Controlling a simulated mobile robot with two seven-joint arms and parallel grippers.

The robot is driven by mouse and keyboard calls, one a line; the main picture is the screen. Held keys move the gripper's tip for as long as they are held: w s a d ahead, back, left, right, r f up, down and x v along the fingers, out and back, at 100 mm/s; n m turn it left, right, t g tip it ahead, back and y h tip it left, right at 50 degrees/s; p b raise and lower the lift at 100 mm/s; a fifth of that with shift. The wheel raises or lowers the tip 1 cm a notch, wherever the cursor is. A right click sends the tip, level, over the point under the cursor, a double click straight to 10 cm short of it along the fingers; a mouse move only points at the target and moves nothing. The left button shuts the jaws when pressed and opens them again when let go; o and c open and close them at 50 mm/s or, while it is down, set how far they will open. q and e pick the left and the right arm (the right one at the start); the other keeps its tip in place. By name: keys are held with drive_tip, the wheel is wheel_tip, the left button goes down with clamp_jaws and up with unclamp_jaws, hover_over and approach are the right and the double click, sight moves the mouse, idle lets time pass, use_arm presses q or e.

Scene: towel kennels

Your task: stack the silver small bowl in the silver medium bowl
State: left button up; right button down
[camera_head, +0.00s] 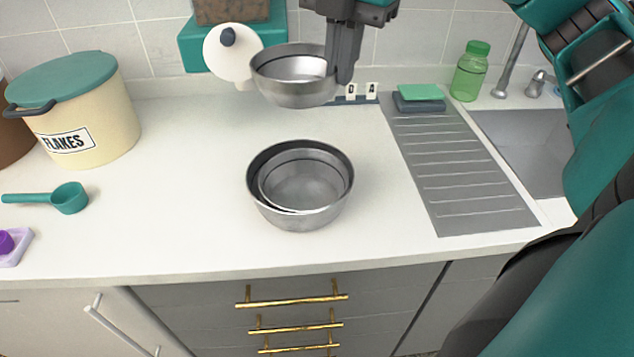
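The silver small bowl (288,92) is in the air above the back of the counter, upright or nearly so. My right gripper (342,74) comes down from the top and is shut on the right side of its rim. Below and nearer to me, the silver medium bowl (305,186) sits inside a slightly larger silver bowl (296,221) on the counter. The medium bowl's inside is empty. The held bowl is apart from this nested pair, behind it in the picture. My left gripper is not in view.
A cream flakes canister (105,122), a teal scoop (68,198) and a purple item (8,243) are at left. At right are a grey drainboard (465,190), sponge (420,92), green bottle (470,70) and sink (520,140). Counter around the nested bowls is clear.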

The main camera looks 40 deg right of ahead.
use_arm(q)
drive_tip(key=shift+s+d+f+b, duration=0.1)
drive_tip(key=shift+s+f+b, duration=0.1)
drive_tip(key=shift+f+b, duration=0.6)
use_arm(e)
wheel_tip(320, 180, down, 18)
drive_tip(key=shift+r, duration=0.2)
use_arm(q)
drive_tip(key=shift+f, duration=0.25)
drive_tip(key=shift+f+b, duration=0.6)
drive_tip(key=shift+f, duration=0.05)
use_arm(e)
drive_tip(key=shift+f, duration=0.65)
drive_tip(key=c, duration=1.7)
unclamp_jaws()
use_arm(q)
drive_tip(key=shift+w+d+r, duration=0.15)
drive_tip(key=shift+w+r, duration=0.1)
use_arm(e)
drive_tip(key=o, duration=0.4)
drive_tip(key=shift+c, duration=0.2)
drive_tip(key=shift+r, duration=0.1)
